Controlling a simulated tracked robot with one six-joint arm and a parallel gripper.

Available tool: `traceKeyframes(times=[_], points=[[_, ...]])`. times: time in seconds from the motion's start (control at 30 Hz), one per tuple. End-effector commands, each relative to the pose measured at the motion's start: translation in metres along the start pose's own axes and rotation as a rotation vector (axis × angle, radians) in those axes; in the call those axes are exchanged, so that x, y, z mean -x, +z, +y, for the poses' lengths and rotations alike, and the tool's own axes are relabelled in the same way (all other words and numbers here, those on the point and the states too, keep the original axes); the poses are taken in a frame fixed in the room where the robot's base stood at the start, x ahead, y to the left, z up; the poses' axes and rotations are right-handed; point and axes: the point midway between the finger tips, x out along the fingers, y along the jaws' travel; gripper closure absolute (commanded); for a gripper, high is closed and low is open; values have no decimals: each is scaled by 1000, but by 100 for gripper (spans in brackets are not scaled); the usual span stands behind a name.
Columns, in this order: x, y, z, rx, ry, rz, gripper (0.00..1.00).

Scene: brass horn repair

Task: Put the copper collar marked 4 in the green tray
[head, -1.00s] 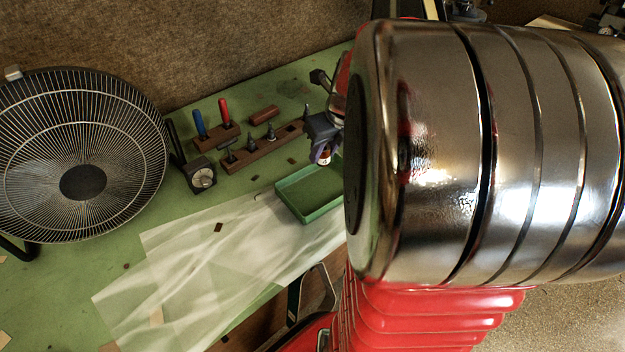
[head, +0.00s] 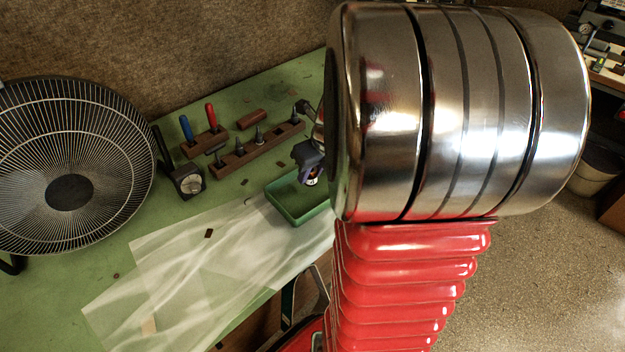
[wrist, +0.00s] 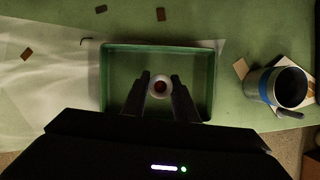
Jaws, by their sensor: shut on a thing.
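The green tray (head: 285,210) lies on the green bench, left of my arm in the head view. It also shows in the wrist view (wrist: 106,75), below my gripper. My gripper (wrist: 161,84) is shut on a small round collar (wrist: 160,89), with a finger on each side. The collar shows a pale ring with a reddish centre, and I cannot read a mark on it. In the head view my gripper (head: 310,180) is over the tray's far right part. My arm hides the tray's right end there. I cannot tell the collar's height above the tray floor.
A wooden rack (head: 260,150) with several dark pegs stands behind the tray. A dark-framed dial (head: 190,184) and a large fan (head: 70,170) are to the left. A metal cup (wrist: 275,88) stands right of the tray in the wrist view. Translucent sheeting (head: 190,265) covers the front bench.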

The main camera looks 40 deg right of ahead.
Motion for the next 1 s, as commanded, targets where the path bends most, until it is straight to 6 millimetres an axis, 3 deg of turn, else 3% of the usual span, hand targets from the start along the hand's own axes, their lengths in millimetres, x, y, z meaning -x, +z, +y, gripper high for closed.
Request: traceKeyframes(times=[0.4,0.77,0.8,1.0], points=[[-34,-14,1,1,1,1,100],[-36,-15,1,1,0,0,100],[-36,-15,1,1,0,0,72],[-36,-15,1,2,1,0,58]])
